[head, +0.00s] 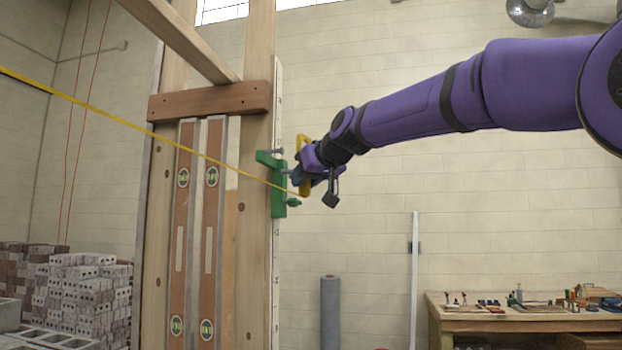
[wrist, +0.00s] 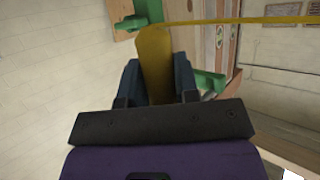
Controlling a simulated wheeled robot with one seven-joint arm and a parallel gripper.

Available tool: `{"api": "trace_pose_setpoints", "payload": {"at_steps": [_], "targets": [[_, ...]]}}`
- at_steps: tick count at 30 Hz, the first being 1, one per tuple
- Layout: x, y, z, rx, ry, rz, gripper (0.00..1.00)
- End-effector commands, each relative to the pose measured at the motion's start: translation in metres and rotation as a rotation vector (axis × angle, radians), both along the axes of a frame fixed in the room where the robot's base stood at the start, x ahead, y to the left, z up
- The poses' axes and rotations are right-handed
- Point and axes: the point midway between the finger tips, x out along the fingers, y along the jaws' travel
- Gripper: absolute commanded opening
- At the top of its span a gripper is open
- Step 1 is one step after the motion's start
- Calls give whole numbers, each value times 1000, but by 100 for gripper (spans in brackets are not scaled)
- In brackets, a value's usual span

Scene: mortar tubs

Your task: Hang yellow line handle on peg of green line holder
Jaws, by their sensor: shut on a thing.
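The yellow line handle (head: 304,166) is in my gripper (head: 308,178), just right of the green line holder (head: 278,184) on the wooden post. In the wrist view my gripper (wrist: 158,85) is shut on the yellow handle (wrist: 154,62), its dark fingers on both sides of it. A yellow line (head: 150,132) runs taut from the handle to the upper left. The green holder also shows in the wrist view (wrist: 208,80), with parts beyond and right of the handle. I cannot tell whether the handle touches the peg.
Two brown spirit levels (head: 182,235) hang on the wooden frame left of the holder. A workbench (head: 530,322) with small tools stands at the lower right. A grey roll (head: 330,312) and a white upright bar (head: 414,280) stand by the wall. Bricks (head: 85,300) are stacked at left.

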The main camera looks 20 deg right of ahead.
Motion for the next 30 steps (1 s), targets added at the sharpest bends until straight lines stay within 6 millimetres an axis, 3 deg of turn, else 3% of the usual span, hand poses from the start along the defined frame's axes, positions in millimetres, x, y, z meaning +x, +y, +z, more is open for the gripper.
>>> {"api": "trace_pose_setpoints", "payload": {"at_steps": [30], "targets": [[31,42,-4,-1,0,0,5]]}}
